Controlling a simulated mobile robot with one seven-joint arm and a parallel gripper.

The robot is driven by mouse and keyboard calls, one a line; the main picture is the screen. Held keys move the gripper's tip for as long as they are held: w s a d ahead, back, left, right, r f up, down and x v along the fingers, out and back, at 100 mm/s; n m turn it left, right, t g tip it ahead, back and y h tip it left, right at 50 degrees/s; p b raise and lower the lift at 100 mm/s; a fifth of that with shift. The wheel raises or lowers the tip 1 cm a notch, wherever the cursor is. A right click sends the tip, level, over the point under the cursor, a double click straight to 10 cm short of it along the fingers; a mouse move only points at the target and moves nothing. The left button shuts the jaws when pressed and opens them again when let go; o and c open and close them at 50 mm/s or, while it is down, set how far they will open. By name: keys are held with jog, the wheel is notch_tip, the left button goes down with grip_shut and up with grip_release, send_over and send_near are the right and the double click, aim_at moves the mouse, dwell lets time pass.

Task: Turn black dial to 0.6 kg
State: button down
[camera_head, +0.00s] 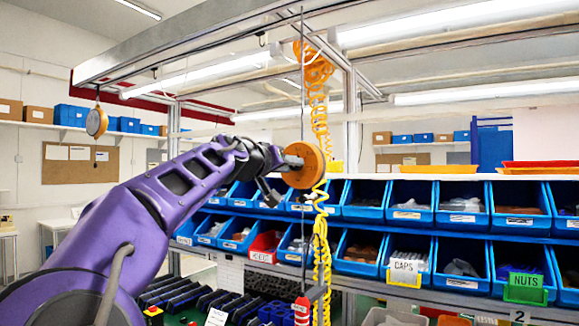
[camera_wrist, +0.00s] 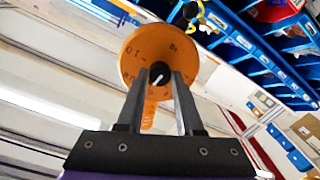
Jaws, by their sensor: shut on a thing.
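An orange round disc (camera_head: 305,166) hangs from a thin rod in the head view, near the middle. In the wrist view the orange disc (camera_wrist: 140,55) faces me, with small dark numbers around its rim, too blurred to read surely. The black dial (camera_wrist: 158,73) sits at its centre and bears a white pointer line, tilted from upright in the picture. My gripper (camera_wrist: 157,80) is shut on the black dial, with one finger on each side. In the head view my gripper (camera_head: 284,166) meets the disc from the left; the fingers partly hide the dial.
A yellow coiled hose (camera_head: 321,110) hangs right beside the disc. Blue bins (camera_head: 407,201) stand in rows on a rack behind it. A metal frame (camera_head: 190,60) runs overhead.

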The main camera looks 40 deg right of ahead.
jog(key=shift+n, duration=0.8)
jog(key=c, duration=0.6)
grip_release()
jog(key=shift+o, duration=0.2)
jog(key=shift+a, duration=0.1)
jog(key=b+v, duration=0.2)
jog(key=v, duration=1.5)
jog(key=shift+a+b, duration=0.15)
jog(key=shift+b, duration=0.2)
